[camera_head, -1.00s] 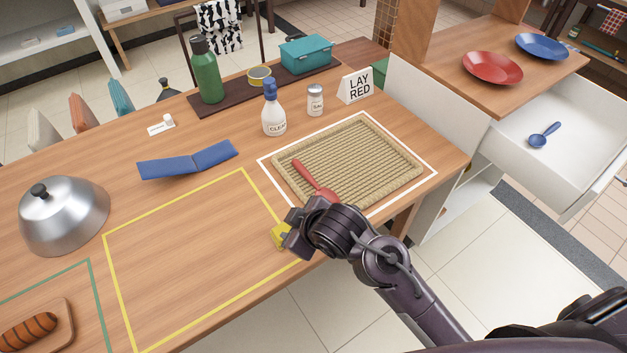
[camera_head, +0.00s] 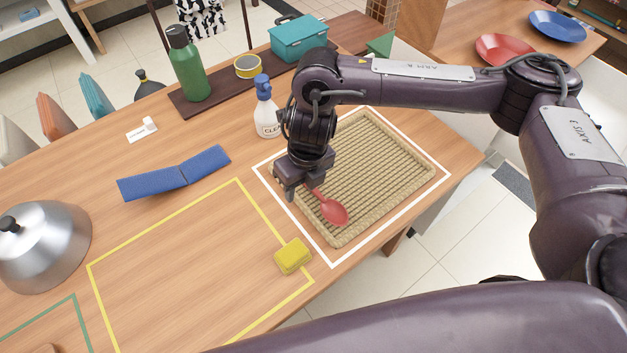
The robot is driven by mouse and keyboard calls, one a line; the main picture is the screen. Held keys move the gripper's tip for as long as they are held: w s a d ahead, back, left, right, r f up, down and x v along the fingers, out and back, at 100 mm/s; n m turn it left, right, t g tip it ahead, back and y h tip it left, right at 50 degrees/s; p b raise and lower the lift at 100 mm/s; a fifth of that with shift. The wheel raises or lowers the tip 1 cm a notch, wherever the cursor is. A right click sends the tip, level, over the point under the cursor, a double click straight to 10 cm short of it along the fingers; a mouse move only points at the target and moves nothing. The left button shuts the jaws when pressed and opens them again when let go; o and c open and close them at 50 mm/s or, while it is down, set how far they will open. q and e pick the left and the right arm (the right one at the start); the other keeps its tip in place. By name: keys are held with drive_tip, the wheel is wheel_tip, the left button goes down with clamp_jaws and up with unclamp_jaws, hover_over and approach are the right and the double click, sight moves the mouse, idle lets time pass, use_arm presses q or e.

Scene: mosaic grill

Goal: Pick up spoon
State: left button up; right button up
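A red spoon (camera_head: 334,212) lies on the woven tan tray (camera_head: 405,205), its bowl toward the front edge. Its handle runs up and left under my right gripper (camera_head: 301,190), and the handle's end is hidden there. My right gripper points down over the tray's left edge, at the spoon's handle. The fingers are dark and partly hidden by the wrist, so I cannot tell whether they are open or shut on the handle. My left gripper is not in view.
A yellow sponge (camera_head: 292,257) sits at the yellow outline's right edge. A white spray bottle (camera_head: 266,110) stands close behind my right wrist. A blue folded holder (camera_head: 175,173) and a metal dome (camera_head: 42,245) are to the left. The yellow-outlined area is mostly bare.

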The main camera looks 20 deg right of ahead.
sight(318, 193)
drive_tip(key=shift+h, duration=0.6)
drive_tip(key=d, duration=0.1)
drive_tip(key=w+d, duration=0.1)
drive_tip(key=d, duration=0.1)
drive_tip(key=d+r, duration=0.1)
drive_tip(key=shift+w+d, duration=0.3)
drive_tip(key=shift+d+f, duration=0.2)
drive_tip(key=shift+d, duration=0.05)
drive_tip(key=shift+w+a+f, duration=0.1)
drive_tip(key=shift+a+f, duration=0.05)
drive_tip(key=shift+f, duration=1.6)
drive_tip(key=shift+a+f, duration=0.15)
drive_tip(key=shift+f, duration=1.55)
drive_tip(key=shift+c, duration=0.2)
clamp_jaws()
